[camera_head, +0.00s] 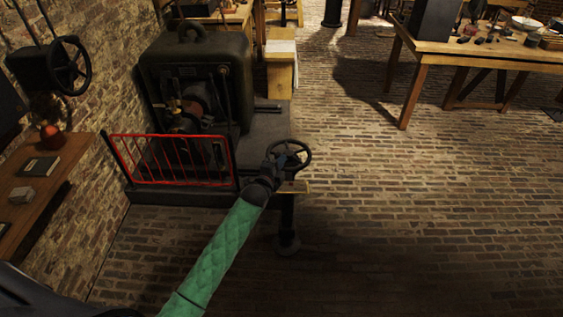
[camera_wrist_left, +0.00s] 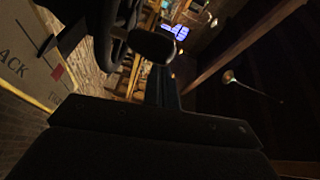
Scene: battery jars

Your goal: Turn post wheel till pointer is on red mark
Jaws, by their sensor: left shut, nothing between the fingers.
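The post wheel (camera_head: 294,150) is a dark spoked handwheel on top of a dark floor post (camera_head: 287,222). A pale plate with a yellow edge (camera_head: 295,187) sits under the wheel. My left gripper (camera_head: 273,164) is shut and empty at the wheel's left, near side; I cannot tell whether it touches the rim. In the left wrist view, part of the wheel (camera_wrist_left: 104,40) shows at upper left, beside the gripper's blocky fingertips (camera_wrist_left: 153,46). The pale plate there bears lettering and a small red mark (camera_wrist_left: 57,75). I cannot make out the pointer clearly. My right gripper is not in view.
A dark machine (camera_head: 195,85) behind a red railing (camera_head: 170,160) stands left of the post. A wall shelf (camera_head: 62,170) is at far left, below a second handwheel (camera_head: 69,65). A wooden table (camera_head: 480,52) stands at back right. The brick floor to the right is clear.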

